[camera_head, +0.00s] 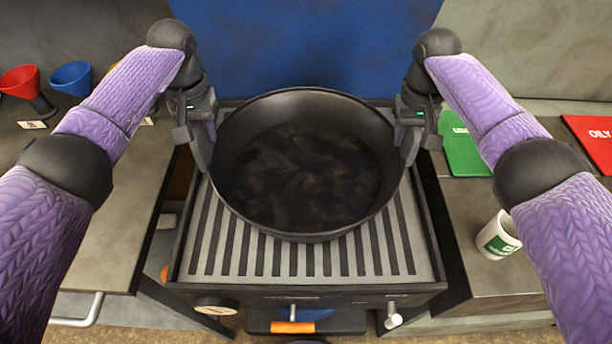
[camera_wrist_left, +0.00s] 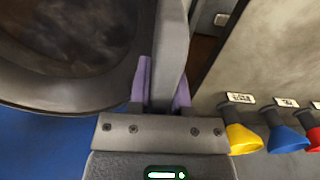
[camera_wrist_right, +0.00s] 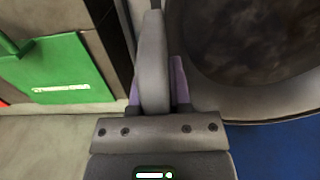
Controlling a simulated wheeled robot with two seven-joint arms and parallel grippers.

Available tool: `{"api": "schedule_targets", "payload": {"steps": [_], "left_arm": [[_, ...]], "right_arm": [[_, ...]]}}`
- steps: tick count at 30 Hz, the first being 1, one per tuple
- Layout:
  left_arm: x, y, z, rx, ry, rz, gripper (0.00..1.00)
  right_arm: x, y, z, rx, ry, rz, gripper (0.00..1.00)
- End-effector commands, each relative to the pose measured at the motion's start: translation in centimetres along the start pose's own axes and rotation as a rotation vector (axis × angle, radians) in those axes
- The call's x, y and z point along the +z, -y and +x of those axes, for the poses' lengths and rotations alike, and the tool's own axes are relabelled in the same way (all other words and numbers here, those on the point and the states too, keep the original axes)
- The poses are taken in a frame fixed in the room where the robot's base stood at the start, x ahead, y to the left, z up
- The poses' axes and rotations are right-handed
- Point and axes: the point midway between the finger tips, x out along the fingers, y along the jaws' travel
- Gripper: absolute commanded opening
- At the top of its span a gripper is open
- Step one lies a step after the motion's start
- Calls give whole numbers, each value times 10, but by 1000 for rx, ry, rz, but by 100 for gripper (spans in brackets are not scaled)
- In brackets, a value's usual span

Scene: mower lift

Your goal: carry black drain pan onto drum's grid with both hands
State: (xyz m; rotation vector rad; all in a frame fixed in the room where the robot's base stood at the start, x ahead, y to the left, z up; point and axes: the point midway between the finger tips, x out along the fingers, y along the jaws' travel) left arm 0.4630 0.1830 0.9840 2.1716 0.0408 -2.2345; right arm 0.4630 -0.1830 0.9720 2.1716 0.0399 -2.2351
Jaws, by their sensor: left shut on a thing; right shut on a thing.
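The black drain pan (camera_head: 305,225) is a wide round pan with dark liquid-like patches inside. It sits over the slatted grid (camera_head: 300,260) of the drum, in the middle of the head view. I cannot tell whether its base touches the grid. My left gripper (camera_head: 203,150) is shut at the pan's left side and my right gripper (camera_head: 408,145) is shut at its right side. The pan's rim also shows in the left wrist view (camera_wrist_left: 85,98) and in the right wrist view (camera_wrist_right: 225,100). The pan looks level and hides the grid's back part.
Red (camera_head: 20,82) and blue (camera_head: 72,77) funnels stand at the back left. A green mat (camera_head: 465,155), a red mat (camera_head: 592,135) and a white-green cup (camera_head: 498,238) are on the right bench. A blue panel (camera_head: 300,45) stands behind the drum.

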Motion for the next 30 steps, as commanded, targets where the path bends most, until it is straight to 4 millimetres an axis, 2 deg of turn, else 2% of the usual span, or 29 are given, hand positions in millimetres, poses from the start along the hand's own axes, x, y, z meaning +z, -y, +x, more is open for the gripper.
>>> {"api": "schedule_targets", "payload": {"steps": [7,8,12,26,30], "left_arm": [[0,2,12,-4,1,-4,0],[0,2,13,-5,2,-4,28],[0,2,12,-3,1,-3,57],[0,0,12,0,0,0,59],[-1,0,-5,1,-4,0,59]], "right_arm": [[0,-3,12,5,1,4,0],[0,-3,13,6,2,5,28],[0,-2,12,4,1,3,57],[0,0,12,1,0,1,59],[0,0,12,0,0,0,59]]}}
